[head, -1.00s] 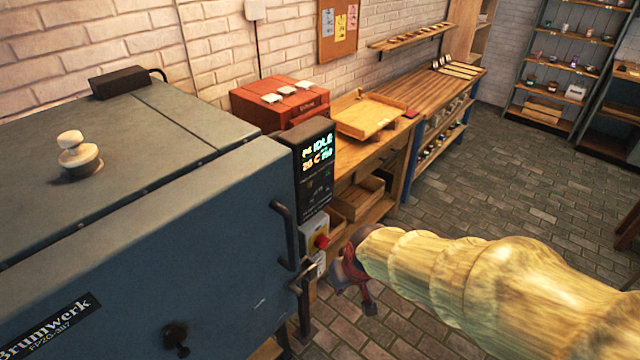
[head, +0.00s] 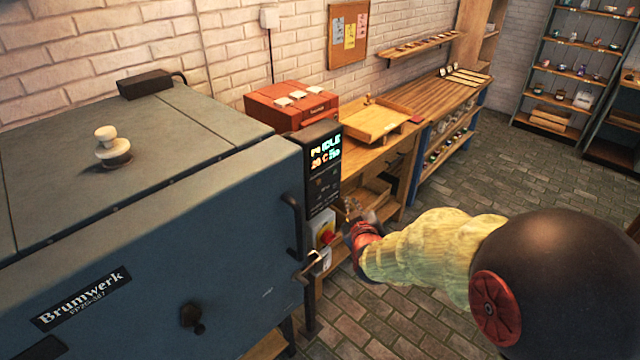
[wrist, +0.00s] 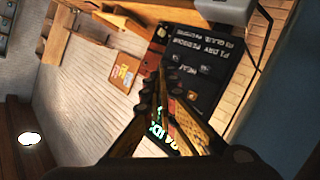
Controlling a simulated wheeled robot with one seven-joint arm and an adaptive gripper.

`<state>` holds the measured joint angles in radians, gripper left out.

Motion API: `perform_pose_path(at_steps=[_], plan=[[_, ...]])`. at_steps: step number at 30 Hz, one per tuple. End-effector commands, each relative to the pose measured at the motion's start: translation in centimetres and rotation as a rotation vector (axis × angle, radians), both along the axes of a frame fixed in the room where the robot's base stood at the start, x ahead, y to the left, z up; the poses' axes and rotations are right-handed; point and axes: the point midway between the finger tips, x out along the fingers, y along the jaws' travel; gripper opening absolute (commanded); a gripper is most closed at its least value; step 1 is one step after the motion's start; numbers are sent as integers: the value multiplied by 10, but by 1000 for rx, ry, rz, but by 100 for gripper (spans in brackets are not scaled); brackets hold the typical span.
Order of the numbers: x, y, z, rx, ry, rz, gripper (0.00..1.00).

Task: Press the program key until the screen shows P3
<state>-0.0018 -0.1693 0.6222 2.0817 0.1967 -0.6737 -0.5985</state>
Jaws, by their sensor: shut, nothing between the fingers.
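The dark control panel (head: 321,190) is on the right front corner of the blue-grey kiln (head: 170,260). Its lit screen (head: 325,152) reads a P with a digit I cannot make out, then IDLE, with a temperature line below. I cannot single out the program key. My gripper (head: 352,212) is shut and empty, just right of the panel's lower part. In the wrist view its fingertips (wrist: 168,82) come together in front of the panel (wrist: 205,70), which has white print. The fingers partly cover the green screen text. I cannot tell whether they touch the panel.
A red switch knob (head: 327,236) is below the panel, and a dark door handle (head: 293,225) is to its left. A wooden bench with a tray (head: 376,124) and a red box (head: 290,103) stands behind. The brick floor at right is open.

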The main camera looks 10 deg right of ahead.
Motion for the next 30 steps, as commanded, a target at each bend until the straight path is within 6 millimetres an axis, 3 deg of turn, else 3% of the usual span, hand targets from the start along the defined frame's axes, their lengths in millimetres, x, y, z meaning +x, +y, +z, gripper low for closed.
perform_pose_path(at_steps=[13,30], plan=[[7,6,0,1,3,2,0],[62,46,-1,2,3,1,0]])
